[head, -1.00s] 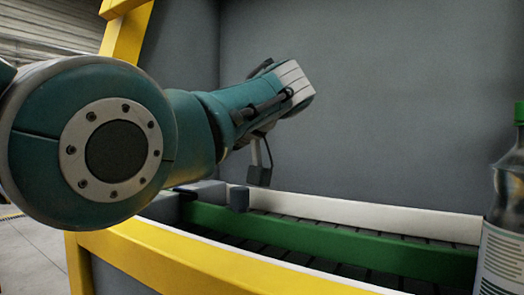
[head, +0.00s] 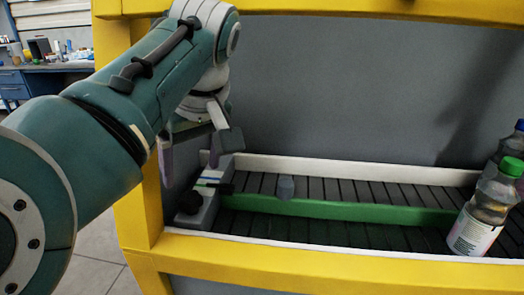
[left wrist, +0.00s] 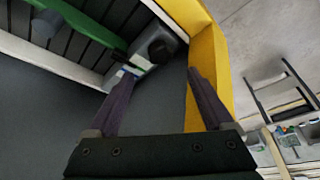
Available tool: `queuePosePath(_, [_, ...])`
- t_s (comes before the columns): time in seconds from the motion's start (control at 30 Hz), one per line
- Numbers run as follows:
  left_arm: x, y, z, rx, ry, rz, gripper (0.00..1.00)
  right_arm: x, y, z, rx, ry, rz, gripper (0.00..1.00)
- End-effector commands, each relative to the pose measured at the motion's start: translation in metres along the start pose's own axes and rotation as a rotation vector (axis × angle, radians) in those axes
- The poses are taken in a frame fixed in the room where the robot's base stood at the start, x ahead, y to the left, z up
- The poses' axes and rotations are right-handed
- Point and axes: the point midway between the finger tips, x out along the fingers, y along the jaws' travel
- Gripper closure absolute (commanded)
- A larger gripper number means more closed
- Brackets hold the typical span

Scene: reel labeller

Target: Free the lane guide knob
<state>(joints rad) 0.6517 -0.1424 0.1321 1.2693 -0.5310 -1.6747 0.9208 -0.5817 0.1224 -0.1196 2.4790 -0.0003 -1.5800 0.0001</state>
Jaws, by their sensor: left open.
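A green lane guide (head: 340,211) runs along the dark slatted conveyor. A grey block (head: 207,201) with a dark round knob (head: 188,203) on its front sits at the guide's left end. A separate small grey round piece (head: 286,188) is at the guide, further right. My left gripper (head: 190,163) hangs above the grey block, apart from it, partly hidden by my arm. In the left wrist view my left gripper (left wrist: 161,75) is open, with nothing between its purple-grey fingers. The knob (left wrist: 160,48) shows just beyond the fingertips. My right gripper is not in view.
A yellow frame post (head: 140,190) stands close to the left of the block. A white rail (head: 350,168) edges the conveyor's back. Bottles, one green-capped (head: 485,212), stand at the right end. The conveyor's middle is free of bottles.

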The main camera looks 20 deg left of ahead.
Motion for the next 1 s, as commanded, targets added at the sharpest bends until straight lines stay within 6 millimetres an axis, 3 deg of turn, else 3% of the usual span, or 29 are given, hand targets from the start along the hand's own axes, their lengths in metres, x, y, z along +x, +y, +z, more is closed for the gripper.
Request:
queuePosePath(0.2, [0.045, -0.002, 0.000, 0.000, -0.001, -0.006, 0.15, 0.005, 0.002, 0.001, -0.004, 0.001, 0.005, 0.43])
queuePosePath(0.4, [0.074, -0.001, 0.000, -0.001, 0.000, -0.004, 0.15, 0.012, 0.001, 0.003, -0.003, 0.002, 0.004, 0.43])
queuePosePath(0.6, [0.084, -0.001, 0.000, -0.002, 0.001, -0.002, 0.15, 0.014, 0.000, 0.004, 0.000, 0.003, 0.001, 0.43])
queuePosePath(0.87, [0.085, -0.001, -0.001, -0.002, 0.001, -0.001, 0.15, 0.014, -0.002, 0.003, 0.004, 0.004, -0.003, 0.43])
queuePosePath(1.0, [0.085, -0.001, -0.001, -0.002, 0.001, -0.001, 0.31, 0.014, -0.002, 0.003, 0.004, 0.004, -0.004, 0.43])
